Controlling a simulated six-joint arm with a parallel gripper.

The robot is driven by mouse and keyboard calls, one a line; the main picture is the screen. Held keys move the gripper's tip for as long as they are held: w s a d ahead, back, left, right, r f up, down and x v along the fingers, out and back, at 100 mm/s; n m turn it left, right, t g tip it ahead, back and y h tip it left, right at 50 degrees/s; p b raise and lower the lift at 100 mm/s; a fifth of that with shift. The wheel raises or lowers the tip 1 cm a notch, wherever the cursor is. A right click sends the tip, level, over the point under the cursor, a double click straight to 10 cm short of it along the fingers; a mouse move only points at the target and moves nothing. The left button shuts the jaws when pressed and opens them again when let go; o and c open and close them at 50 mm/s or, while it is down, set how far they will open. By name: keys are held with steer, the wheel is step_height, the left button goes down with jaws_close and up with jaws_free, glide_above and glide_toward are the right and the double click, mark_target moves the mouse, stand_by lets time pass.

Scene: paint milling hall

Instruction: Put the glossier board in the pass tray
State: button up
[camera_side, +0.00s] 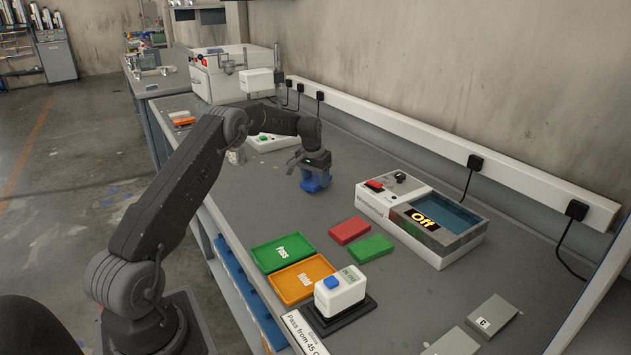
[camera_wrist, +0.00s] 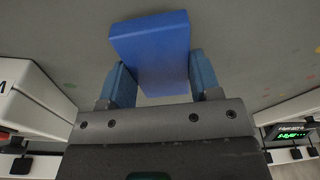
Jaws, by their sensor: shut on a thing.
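My gripper (camera_side: 314,178) is over the bench left of the white machine, shut on a blue block (camera_wrist: 152,50). The wrist view shows the block between its two blue-padded fingers. Two flat grey boards lie at the lower right in the side view: one (camera_side: 503,306) has a label reading C, the other (camera_side: 452,344) is cut by the frame edge. I cannot tell which is glossier. The green pass tray (camera_side: 265,262) is empty, left of the middle. The orange hold tray (camera_side: 283,288) in front of it is empty too.
Red (camera_side: 350,230) and green (camera_side: 370,248) blocks lie near the white machine (camera_side: 375,203), whose display reads Off. Bench between gripper and trays is clear.

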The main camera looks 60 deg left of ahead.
steer(key=shift+f, duration=0.55)
steer(key=shift+f, duration=0.15)
steer(key=o, duration=1)
